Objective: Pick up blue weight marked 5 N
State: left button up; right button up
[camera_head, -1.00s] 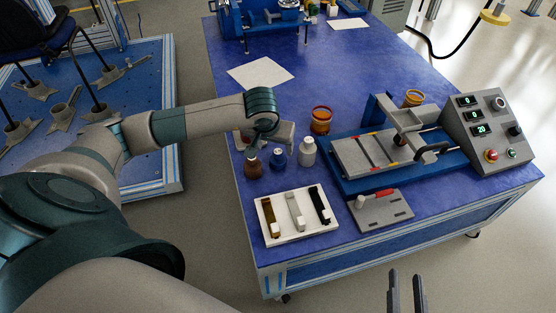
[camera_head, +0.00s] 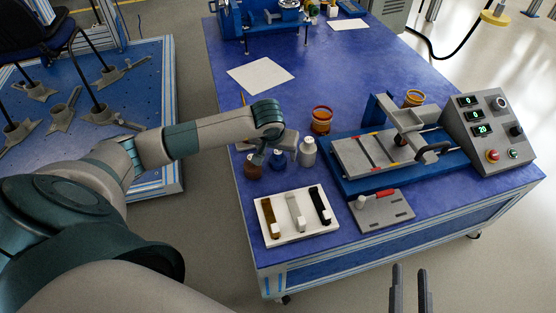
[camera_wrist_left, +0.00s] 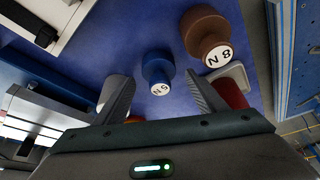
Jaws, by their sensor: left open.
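The blue weight (camera_head: 277,159) stands upright on the blue table, between a brown weight (camera_head: 253,167) and a white weight (camera_head: 307,152). In the left wrist view the blue weight (camera_wrist_left: 157,70) shows the label 5 N and lies just beyond the gap between my left fingers. The brown weight (camera_wrist_left: 207,36) there is marked 8 N. My left gripper (camera_wrist_left: 160,97) is open and empty. In the head view my left gripper (camera_head: 268,148) hangs close by the weights and partly hides them. My right gripper (camera_head: 410,288) is at the bottom edge, its two fingers apart, away from the table.
A white tray (camera_head: 284,240) with several sample strips lies in front of the weights. A grey plate (camera_head: 396,212) with a red part and the test machine (camera_head: 375,165) are to the right. An amber jar (camera_head: 321,120) stands behind. A white sheet (camera_head: 247,66) lies farther back.

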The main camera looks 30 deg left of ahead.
pick_arm(q)
jog(key=shift+c, duration=0.6)
jog(key=shift+r, duration=0.1)
jog(key=c, duration=1.4)
jog(key=shift+c, duration=0.2)
